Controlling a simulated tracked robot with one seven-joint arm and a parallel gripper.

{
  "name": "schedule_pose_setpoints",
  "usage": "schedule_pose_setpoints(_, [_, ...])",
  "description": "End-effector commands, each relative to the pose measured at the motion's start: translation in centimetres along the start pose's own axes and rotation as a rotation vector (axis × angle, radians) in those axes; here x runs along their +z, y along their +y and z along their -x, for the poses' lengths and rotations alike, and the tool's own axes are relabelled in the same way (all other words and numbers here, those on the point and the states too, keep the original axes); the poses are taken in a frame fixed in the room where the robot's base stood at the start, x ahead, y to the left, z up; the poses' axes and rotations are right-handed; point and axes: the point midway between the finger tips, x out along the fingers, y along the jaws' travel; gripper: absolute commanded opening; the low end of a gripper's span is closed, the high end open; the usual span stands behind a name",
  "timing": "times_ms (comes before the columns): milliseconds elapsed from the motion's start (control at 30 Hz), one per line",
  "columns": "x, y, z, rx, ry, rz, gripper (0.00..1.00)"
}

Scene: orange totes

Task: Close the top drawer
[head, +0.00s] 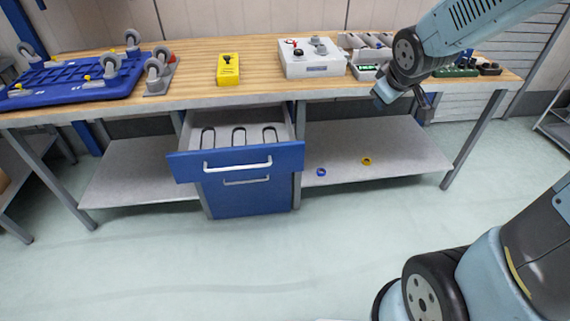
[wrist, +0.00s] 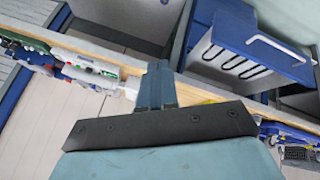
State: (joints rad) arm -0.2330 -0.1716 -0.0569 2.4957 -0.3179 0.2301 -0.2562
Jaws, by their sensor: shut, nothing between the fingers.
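The top drawer (head: 236,160) is blue-fronted with a white bar handle (head: 238,165) and stands pulled out from the cabinet under the workbench. Its grey inside with dark-edged slots shows from above. The lower drawer (head: 247,195) below it looks shut. In the wrist view the open top drawer (wrist: 245,50) is at the upper right, with its handle (wrist: 280,47) on the far right side. My gripper (wrist: 156,75) is shut and empty, apart from the drawer. In the head view my gripper (head: 425,108) hangs at the bench's front edge, right of the drawer.
The wooden workbench (head: 200,92) holds a blue wheeled platform (head: 75,80), a yellow box (head: 228,69) and a grey control box (head: 312,60). A lower shelf (head: 375,150) holds small blue and yellow rings. The floor before the drawer is clear.

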Motion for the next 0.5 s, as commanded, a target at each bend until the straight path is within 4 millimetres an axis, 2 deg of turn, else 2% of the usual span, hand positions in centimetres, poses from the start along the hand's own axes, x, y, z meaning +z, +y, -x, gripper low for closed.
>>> schedule_pose_setpoints(33, [-0.5,-0.8,-1.7,-0.015,0.006,0.050,0.00])
schedule_pose_setpoints(267, [-2.5,-4.7,-8.2,-0.073,0.080,0.284,0.00])
schedule_pose_setpoints(500, [-3.4,-10.8,-14.3,-0.166,0.177,0.516,0.00])
